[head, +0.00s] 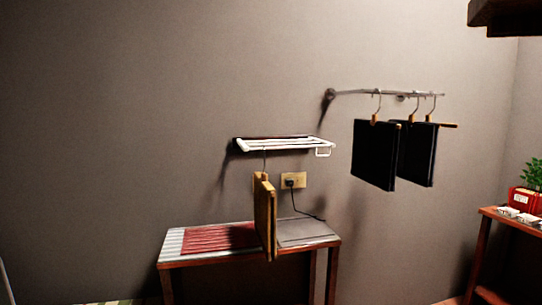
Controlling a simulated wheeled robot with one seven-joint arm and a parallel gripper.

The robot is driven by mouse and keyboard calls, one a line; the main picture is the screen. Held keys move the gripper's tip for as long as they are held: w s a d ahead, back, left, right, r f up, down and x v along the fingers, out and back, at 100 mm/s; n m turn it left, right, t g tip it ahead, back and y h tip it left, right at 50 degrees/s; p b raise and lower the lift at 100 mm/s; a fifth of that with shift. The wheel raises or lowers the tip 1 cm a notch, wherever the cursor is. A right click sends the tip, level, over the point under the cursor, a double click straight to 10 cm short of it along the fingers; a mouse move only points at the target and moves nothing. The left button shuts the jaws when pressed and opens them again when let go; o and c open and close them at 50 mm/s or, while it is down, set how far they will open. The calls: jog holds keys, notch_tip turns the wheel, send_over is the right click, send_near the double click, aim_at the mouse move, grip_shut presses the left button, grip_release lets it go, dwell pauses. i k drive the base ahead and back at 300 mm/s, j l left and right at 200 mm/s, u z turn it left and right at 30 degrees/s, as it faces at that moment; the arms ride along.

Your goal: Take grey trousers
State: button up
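Two dark garments, perhaps folded trousers, hang on hangers from a metal wall rail: one on the left (374,155) and one on the right (416,157). They look near black; I cannot tell whether either is grey. A tan folded garment (264,215) hangs below a white wall rack (285,145), in front of the table. A flat grey item (306,233) lies on the right of the table; I cannot tell whether it is cloth. My gripper is not in view.
The wooden table (250,257) against the wall also bears a red striped cloth (218,238) and a pale striped one (174,245). A black cord runs from a wall socket (293,180). A side table with a plant (530,178) stands at right.

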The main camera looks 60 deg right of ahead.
aim_at(418, 140)
jog(key=l+z, duration=0.1)
jog(key=z, duration=0.35)
jog(key=l+z, duration=0.1)
jog(key=z, duration=0.3)
jog(key=l+z, duration=0.1)
jog(key=z, duration=0.35)
jog(key=l+z, duration=0.15)
jog(key=z, duration=0.7)
jog(key=i+j+z, duration=0.1)
jog(key=j+z, duration=0.4)
jog(key=k+j+z, duration=0.2)
jog(key=j, duration=0.15)
jog(key=i, duration=0.1)
